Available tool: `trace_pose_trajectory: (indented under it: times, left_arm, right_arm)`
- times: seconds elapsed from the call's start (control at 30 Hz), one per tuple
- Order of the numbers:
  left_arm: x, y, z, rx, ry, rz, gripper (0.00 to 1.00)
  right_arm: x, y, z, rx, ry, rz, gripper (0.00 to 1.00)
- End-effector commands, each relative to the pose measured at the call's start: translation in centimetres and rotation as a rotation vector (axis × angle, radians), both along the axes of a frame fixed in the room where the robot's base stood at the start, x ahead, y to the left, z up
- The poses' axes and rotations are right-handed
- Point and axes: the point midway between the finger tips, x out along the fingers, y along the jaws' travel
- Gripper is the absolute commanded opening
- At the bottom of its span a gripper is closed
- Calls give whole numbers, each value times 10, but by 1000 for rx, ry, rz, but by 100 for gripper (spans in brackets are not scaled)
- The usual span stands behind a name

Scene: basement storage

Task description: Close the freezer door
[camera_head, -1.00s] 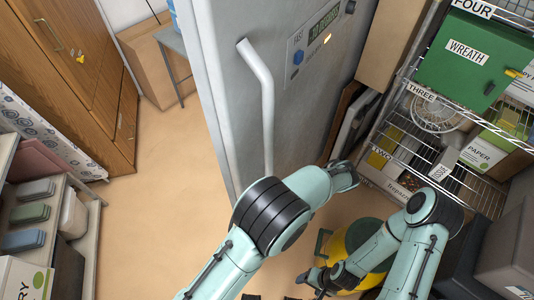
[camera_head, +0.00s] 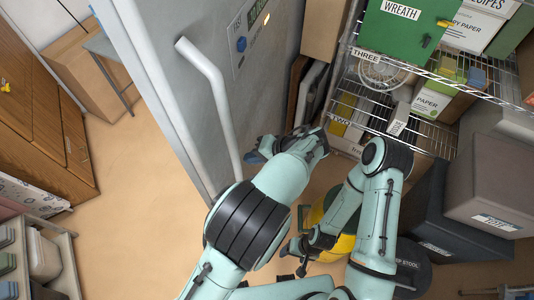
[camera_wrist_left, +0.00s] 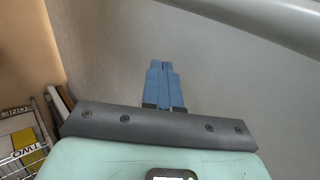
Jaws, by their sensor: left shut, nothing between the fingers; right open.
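The freezer door (camera_head: 250,85) is a tall grey panel with a long white bent handle (camera_head: 213,85) near its left edge. How far it stands open cannot be told. My left gripper (camera_head: 257,152) is low in front of the door face, right of the handle's lower end. In the left wrist view its blue fingers (camera_wrist_left: 163,82) are together and empty, pointing at the grey door surface; contact is unclear. The handle crosses the top right there (camera_wrist_left: 270,22). My right gripper (camera_head: 292,250) is lower, open and away from the door.
A wire shelf (camera_head: 430,75) with boxes and a green wreath box (camera_head: 398,35) stands right of the freezer. A yellow round object (camera_head: 335,243) sits on the floor behind my right arm. Grey bins (camera_head: 490,175) are at right. Floor left of the freezer is clear.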

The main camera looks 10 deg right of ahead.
Motion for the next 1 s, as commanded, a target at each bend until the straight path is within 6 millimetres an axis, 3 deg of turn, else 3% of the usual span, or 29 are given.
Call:
trace_pose_trajectory:
  times: [0.23,0.77,1.0]
  left_arm:
    - [13,23,4,-3,-3,1,0]
    - [15,29,3,-2,-2,-4,0]
    - [24,57,1,-3,-1,-45,0]
  right_arm:
    - [7,0,7,1,-8,0,71]
    - [6,0,6,0,-7,0,71]
    - [-2,0,-2,0,2,0,71]
